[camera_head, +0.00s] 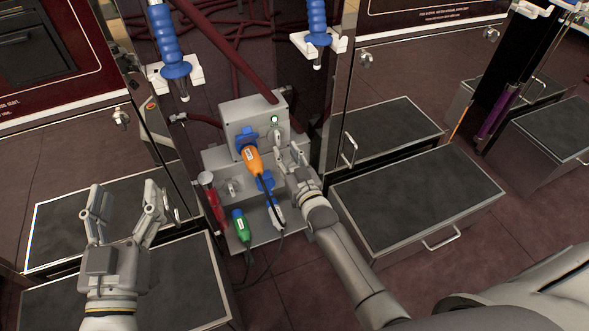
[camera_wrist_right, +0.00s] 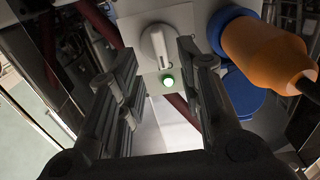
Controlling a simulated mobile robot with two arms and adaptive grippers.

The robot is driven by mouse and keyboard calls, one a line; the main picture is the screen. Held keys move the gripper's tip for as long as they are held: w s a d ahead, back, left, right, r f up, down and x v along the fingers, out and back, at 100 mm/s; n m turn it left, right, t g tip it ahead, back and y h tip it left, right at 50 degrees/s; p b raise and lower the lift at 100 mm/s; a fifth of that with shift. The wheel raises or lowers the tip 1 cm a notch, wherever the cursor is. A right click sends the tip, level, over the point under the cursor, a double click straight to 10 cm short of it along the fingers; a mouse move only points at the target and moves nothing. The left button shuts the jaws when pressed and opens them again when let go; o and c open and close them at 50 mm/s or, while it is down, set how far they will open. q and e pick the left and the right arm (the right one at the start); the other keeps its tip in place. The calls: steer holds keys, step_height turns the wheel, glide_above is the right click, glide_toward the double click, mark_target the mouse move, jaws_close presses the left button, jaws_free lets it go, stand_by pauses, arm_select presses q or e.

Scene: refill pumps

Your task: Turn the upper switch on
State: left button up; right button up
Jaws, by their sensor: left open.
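The upper switch is a grey rotary knob (camera_head: 276,133) on the front of the upper grey box (camera_head: 240,110). My left gripper (camera_head: 125,205) is open and empty at the lower left, away from the boxes.
An orange plug (camera_head: 252,158) sits in the blue socket beside the upper switch, close to my right gripper. A lower knob (camera_head: 234,187), a green plug (camera_head: 241,224) and hanging cables are below. Grey drawers (camera_head: 415,200) stand at right. Blue nozzles (camera_head: 167,45) hang above.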

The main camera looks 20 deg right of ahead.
steer(key=shift+s+d, duration=0.1)
steer(key=shift+s, duration=2.8)
steer(key=shift+r, duration=0.1)
